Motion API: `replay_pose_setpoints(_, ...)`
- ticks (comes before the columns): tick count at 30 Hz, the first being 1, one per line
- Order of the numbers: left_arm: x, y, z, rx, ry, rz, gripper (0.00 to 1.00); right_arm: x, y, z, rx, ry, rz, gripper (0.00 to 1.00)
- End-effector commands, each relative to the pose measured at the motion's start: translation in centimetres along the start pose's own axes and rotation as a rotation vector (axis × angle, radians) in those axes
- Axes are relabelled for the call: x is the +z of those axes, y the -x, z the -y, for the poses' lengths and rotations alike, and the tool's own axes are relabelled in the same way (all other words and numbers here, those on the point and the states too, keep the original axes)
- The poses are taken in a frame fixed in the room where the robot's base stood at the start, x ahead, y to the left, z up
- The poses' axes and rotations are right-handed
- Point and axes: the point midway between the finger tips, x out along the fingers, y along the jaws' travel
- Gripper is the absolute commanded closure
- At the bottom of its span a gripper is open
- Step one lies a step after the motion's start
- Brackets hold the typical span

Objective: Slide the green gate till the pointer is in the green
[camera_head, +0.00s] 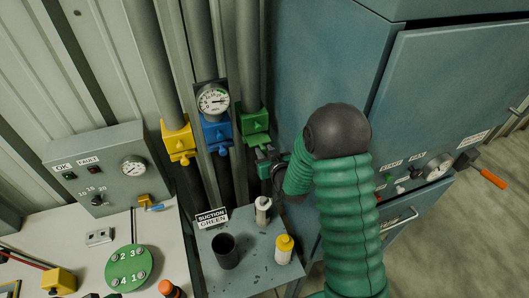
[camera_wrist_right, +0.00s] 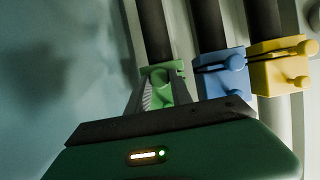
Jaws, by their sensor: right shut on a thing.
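The green gate (camera_head: 255,122) sits on the rightmost of three grey pipes, in a green block. My right gripper (camera_head: 268,164) is at its lower end, and my green sleeved arm comes in from the right. In the right wrist view, the fingers of this gripper (camera_wrist_right: 160,100) are shut on a green part of the gate (camera_wrist_right: 162,76). A round gauge (camera_head: 213,101) with a white face hangs above the blue gate; its pointer is too small to read surely against the green band. My left gripper is not in view.
A blue gate (camera_head: 216,133) and a yellow gate (camera_head: 178,141) sit left of the green one. Below, a small grey table (camera_head: 250,268) holds a dark cup, two bottles and a "SUCTION GREEN" sign (camera_head: 211,218). A blue-grey cabinet (camera_head: 440,85) stands at right.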

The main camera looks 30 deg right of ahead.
Motion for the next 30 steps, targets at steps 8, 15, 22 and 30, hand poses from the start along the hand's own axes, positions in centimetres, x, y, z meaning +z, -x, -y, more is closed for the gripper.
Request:
replay_pose_setpoints(8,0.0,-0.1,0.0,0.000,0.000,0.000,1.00,0.6,0.1,0.3,-0.007,0.001,0.015,1.00)
replay_pose_setpoints(15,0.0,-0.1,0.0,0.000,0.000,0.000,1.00,0.7,0.1,0.3,-0.006,0.001,0.017,1.00)
replay_pose_setpoints(22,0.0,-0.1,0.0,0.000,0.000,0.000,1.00,0.8,0.1,0.3,-0.006,0.000,0.018,1.00)
replay_pose_setpoints(30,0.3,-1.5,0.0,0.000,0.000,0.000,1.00,1.3,0.2,0.3,-0.007,0.002,0.016,1.00)
